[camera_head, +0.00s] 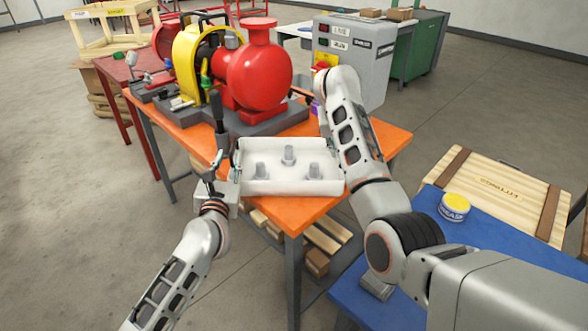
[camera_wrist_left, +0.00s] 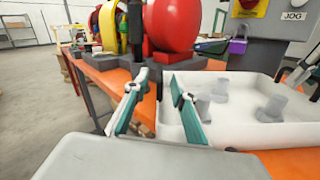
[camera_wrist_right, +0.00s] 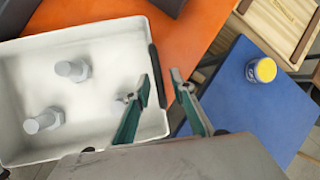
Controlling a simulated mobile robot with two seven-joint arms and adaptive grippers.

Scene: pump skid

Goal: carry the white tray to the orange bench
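The white tray (camera_head: 290,187) sits on the near part of the orange bench (camera_head: 310,215), with three grey flanged pieces (camera_head: 288,156) standing in it. My left gripper (camera_head: 215,175) is at the tray's left end. In the left wrist view its fingers (camera_wrist_left: 157,98) are apart, one over the tray's inside and one outside its wall. My right gripper is at the tray's right end, mostly hidden behind its arm in the head view. In the right wrist view its fingers (camera_wrist_right: 160,85) are apart on either side of the black handle (camera_wrist_right: 156,76); contact is unclear.
A red pump (camera_head: 260,75) with a yellow guard stands behind the tray on the bench. A grey control box (camera_head: 352,60) stands behind the bench. Floor at left is clear.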

